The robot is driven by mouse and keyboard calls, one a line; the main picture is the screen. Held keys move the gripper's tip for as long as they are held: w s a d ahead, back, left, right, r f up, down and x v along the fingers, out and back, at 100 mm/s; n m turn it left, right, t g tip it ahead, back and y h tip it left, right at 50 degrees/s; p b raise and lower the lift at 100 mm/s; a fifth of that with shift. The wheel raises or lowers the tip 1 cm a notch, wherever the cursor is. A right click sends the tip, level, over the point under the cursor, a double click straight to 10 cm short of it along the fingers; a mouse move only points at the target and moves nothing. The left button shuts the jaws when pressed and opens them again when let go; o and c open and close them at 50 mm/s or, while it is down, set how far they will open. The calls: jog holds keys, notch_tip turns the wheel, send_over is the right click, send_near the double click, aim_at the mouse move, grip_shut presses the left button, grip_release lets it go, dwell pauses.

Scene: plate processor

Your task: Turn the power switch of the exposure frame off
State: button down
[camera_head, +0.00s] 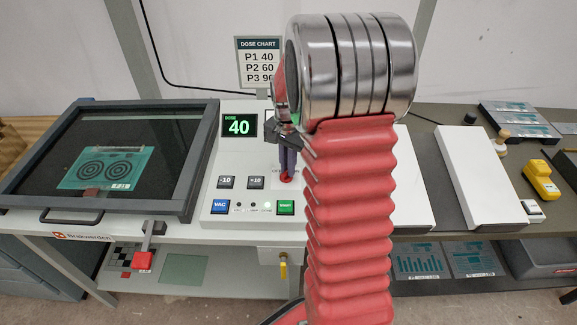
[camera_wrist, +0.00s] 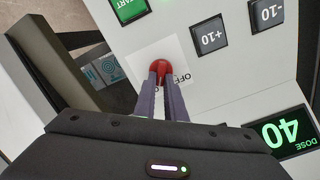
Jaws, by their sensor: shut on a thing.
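The exposure frame's white control panel (camera_head: 235,180) stands in the middle, right of its dark glass bed (camera_head: 110,155). The red power switch (camera_head: 286,177) sits on the panel near an "OFF" label, also in the wrist view (camera_wrist: 158,68). My gripper (camera_head: 287,168) points down with its fingers shut on the switch; the wrist view shows both fingertips (camera_wrist: 161,76) at the red knob. The fingers partly hide the switch and its label, so its position cannot be read. The green dose display (camera_head: 239,127) reads 40 and is lit.
The "-10" (camera_head: 226,182) and "+10" (camera_head: 256,182) keys, blue VAC button (camera_head: 220,206) and green START button (camera_head: 286,207) lie close to my gripper. A dose chart (camera_head: 258,62) stands behind. A white box (camera_head: 478,170) and a yellow device (camera_head: 541,180) are at the right.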

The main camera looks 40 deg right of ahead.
jog(key=n, duration=0.4)
jog(key=shift+w+a, duration=0.1)
jog(key=shift+w, duration=0.1)
jog(key=n, duration=0.4)
jog(key=shift+w+a, duration=0.1)
jog(key=shift+a, duration=0.05)
jog(key=n, duration=0.3)
jog(key=shift+a+n, duration=0.1)
jog(key=shift+n, duration=0.3)
jog(key=shift+a+n, duration=0.15)
jog(key=shift+n, duration=1.75)
jog(key=c, duration=1.8)
grip_release()
